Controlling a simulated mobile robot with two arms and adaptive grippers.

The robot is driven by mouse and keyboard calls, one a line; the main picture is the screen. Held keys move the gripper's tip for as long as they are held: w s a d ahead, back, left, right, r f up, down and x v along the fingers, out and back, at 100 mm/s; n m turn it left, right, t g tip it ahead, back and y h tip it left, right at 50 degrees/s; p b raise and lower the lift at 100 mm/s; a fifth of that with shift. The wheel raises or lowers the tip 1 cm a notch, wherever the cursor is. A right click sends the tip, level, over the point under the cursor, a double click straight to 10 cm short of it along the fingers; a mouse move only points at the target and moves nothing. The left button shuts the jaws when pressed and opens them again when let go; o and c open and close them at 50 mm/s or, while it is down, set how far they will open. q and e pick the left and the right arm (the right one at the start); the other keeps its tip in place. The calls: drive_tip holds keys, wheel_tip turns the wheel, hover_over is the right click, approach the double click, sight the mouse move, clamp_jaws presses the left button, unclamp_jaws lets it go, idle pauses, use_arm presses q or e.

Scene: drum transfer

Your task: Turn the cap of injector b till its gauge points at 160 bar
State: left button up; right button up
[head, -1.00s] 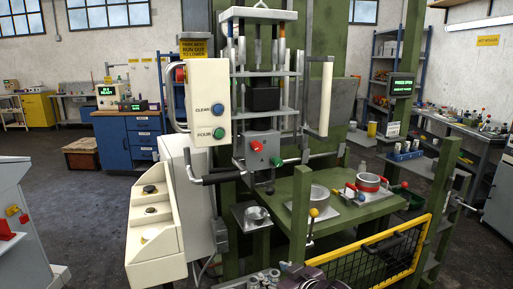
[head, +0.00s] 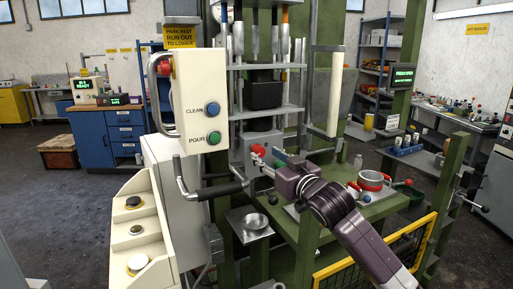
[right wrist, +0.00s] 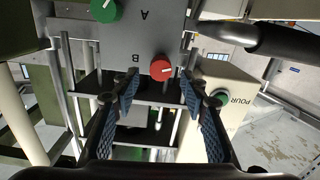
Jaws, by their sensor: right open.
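The red cap (head: 258,149) sits on the front of the grey injector block (head: 243,145) in the head view. In the right wrist view the red cap (right wrist: 161,70) is beside a letter B and has a white pointer line. A green cap (right wrist: 105,9) is beside a letter A at the top left. My right gripper (right wrist: 158,88) is open, with a finger on each side of the red cap in the picture; I see no contact. In the head view the right gripper (head: 264,163) is close in front of the block. I cannot make out a gauge reading. My left gripper is not in view.
A white control box (head: 199,95) with CLEAN and POUR buttons stands left of the block. A black-gripped lever (head: 219,190) sticks out below it. A green bench (head: 385,208) with a red-banded pot (head: 371,184) lies to the right. A yellow guard (head: 345,264) is at the front.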

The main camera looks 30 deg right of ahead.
sight(261, 151)
drive_tip(key=w+p, duration=0.1)
drive_tip(key=w, duration=0.3)
drive_tip(key=shift+w+d, duration=0.15)
drive_tip(key=shift+d, duration=0.05)
drive_tip(key=shift+w+d+f, duration=0.1)
drive_tip(key=shift+w, duration=0.65)
drive_tip(key=c, duration=0.5)
clamp_jaws()
use_arm(q)
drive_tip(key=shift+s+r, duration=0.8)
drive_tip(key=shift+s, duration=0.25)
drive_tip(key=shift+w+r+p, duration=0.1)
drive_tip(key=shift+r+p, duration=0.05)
drive_tip(key=shift+p, duration=0.2)
use_arm(e)
drive_tip(key=shift+n, duration=0.3)
